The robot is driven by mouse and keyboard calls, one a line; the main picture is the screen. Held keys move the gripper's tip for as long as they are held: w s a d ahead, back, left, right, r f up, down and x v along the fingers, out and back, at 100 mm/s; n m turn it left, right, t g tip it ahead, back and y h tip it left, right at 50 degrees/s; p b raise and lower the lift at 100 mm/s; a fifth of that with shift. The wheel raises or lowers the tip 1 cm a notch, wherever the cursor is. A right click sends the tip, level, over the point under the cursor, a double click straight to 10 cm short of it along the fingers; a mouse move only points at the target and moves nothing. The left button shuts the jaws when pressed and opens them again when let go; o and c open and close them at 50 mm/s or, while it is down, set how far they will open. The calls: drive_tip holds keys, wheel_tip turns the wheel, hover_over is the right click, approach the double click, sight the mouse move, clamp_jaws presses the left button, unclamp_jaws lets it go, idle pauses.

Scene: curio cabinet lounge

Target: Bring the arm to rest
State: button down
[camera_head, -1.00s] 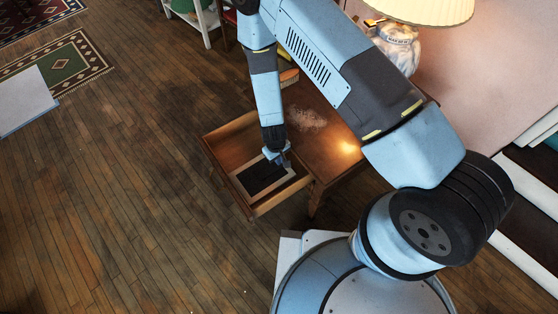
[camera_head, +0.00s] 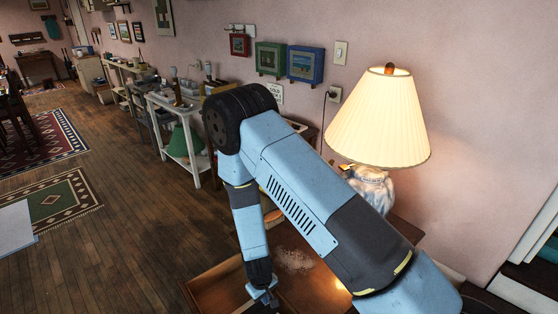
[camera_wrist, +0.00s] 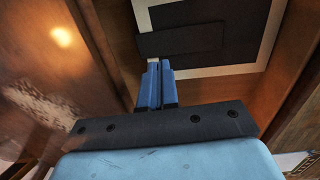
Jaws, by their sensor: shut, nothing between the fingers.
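My gripper (camera_head: 265,295) is at the lower end of my downward-reaching arm, at the open drawer (camera_head: 212,283) of a wooden table. In the wrist view its two blue fingers (camera_wrist: 157,66) are together with nothing between them. Beyond the fingertips, a flat frame (camera_wrist: 275,30) with a pale border and dark middle lies in the drawer. I cannot tell whether the fingertips touch it. In the head view the picture's lower edge cuts off most of the drawer, and the frame does not show.
A lit lamp (camera_head: 378,125) with a cream shade stands close beside my arm on the table (camera_head: 405,230). A white side table (camera_head: 178,142) with items stands behind. Framed pictures (camera_head: 306,64) hang on the wall. The wooden floor (camera_head: 110,245) at left is mostly clear.

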drive_tip(key=w+d+r+m+y, duration=0.1)
drive_tip(key=w+d+r, duration=0.15)
drive_tip(key=r, duration=0.75)
drive_tip(key=w+d+r+m+t+y, duration=0.1)
drive_tip(key=w+r, duration=0.3)
drive_tip(key=r, duration=0.6)
drive_tip(key=w+d+r+m+y, duration=0.1)
drive_tip(key=w+d+r, duration=0.15)
drive_tip(key=r, duration=0.75)
drive_tip(key=s+d+r+m+t, duration=0.1)
drive_tip(key=d+r, duration=0.3)
drive_tip(key=r, duration=0.4)
drive_tip(key=s+d+r+m, duration=0.1)
drive_tip(key=d+r, duration=0.3)
drive_tip(key=r, duration=0.3)
drive_tip(key=s+d+r+m+t+h, duration=0.2)
drive_tip(key=s+d+r+m+t, duration=0.1)
drive_tip(key=s+d+r, duration=1.2)
drive_tip(key=s+r, duration=0.1)
drive_tip(key=s, duration=0.2)
drive_tip(key=shift+s+d, duration=0.35)
drive_tip(key=shift+s, duration=0.05)
